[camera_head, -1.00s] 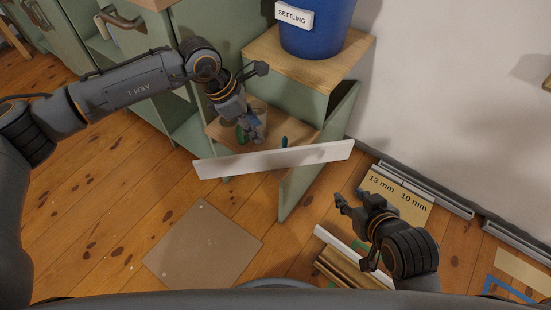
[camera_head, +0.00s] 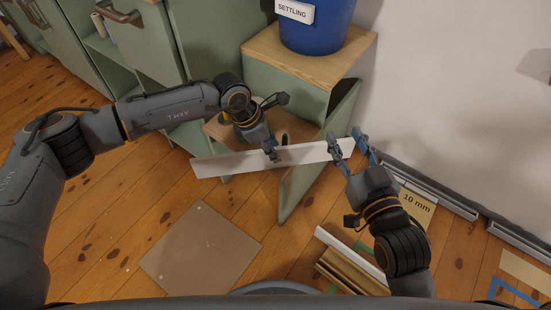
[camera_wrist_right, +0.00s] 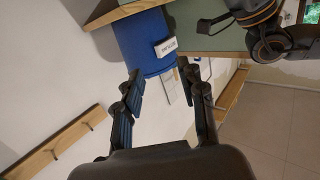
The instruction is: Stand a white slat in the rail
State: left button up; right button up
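A long white slat (camera_head: 225,165) lies roughly level across the front of the green cabinet, above the floor. My left gripper (camera_head: 272,152) is at the slat's middle, its fingers over the slat's upper edge; whether they grip it is unclear. My right gripper (camera_head: 351,143) is open at the slat's right end, which its near finger partly covers. In the right wrist view the open fingers (camera_wrist_right: 163,90) show no slat between them. Grey metal rails (camera_head: 450,197) lie on the floor along the wall, beside a card marked "10 mm" (camera_head: 416,207).
A blue bucket (camera_head: 322,32) labelled "SETTLING" stands on the wooden cabinet top (camera_head: 290,62). An open green door (camera_head: 298,195) juts out under the slat. A brown sheet (camera_head: 200,250) and several strips (camera_head: 350,272) lie on the floor. Open floor lies at left.

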pick_arm(q)
jog(key=shift+x, duration=0.95)
pick_arm(e)
jog(key=shift+w+a+r+t+y, duration=0.1)
jog(key=shift+a+r+t+y, duration=0.1)
jog(key=shift+r+t, duration=0.35)
jog(key=shift+a+r+t+y, duration=0.1)
jog(key=shift+r+t+y, duration=0.15)
jog(key=shift+r, duration=0.55)
pick_arm(q)
grip_shut()
jog(key=shift+r, duration=0.1)
